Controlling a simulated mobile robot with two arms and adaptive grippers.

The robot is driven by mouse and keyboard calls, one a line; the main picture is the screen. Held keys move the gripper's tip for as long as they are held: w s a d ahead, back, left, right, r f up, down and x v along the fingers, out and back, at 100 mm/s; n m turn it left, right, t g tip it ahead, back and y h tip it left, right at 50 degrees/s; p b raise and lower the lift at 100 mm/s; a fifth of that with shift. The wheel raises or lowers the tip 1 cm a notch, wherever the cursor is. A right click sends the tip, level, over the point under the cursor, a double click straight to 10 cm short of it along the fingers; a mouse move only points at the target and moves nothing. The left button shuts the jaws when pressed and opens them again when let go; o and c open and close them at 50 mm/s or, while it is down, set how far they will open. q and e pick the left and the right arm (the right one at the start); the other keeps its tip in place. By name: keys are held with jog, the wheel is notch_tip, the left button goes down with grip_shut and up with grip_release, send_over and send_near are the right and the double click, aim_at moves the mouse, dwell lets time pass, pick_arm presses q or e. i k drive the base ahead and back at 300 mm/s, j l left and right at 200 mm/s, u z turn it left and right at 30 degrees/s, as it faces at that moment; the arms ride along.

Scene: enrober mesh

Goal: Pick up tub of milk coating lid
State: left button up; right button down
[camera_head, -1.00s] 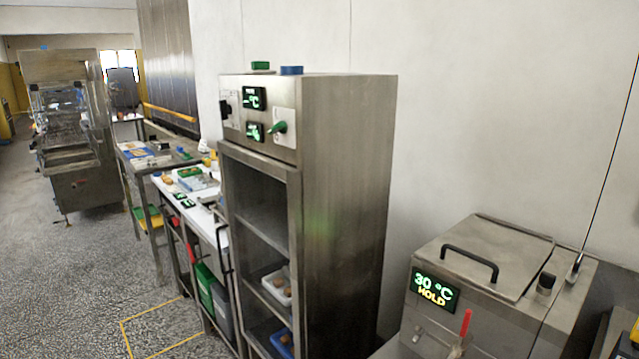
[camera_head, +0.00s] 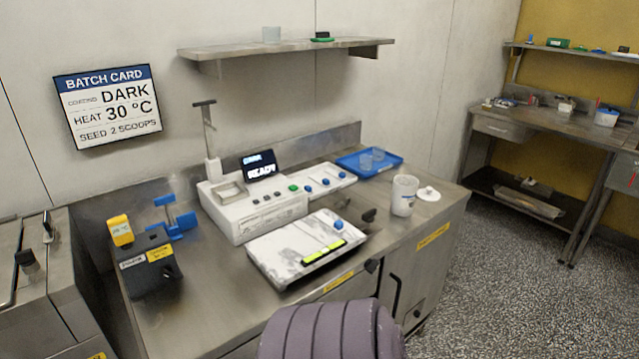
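A white tub (camera_head: 404,196) with a small blue mark stands upright near the right end of the steel bench. A round white lid (camera_head: 428,194) with a knob lies on the bench just right of the tub. I cannot read the tub's label, so I cannot tell whether it is milk coating. Neither gripper is in view. A ribbed grey-purple part, which seems to be my own arm, shows at the bottom centre.
The steel bench (camera_head: 215,315) also holds a white machine (camera_head: 250,212), a marble-patterned slab (camera_head: 300,250), a blue tray (camera_head: 350,168) with clear cups, and a black block (camera_head: 150,280). A wall shelf (camera_head: 285,50) hangs above. Speckled floor is free on the right.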

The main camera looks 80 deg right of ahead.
aim_at(427, 194)
jog(key=z, duration=3.2)
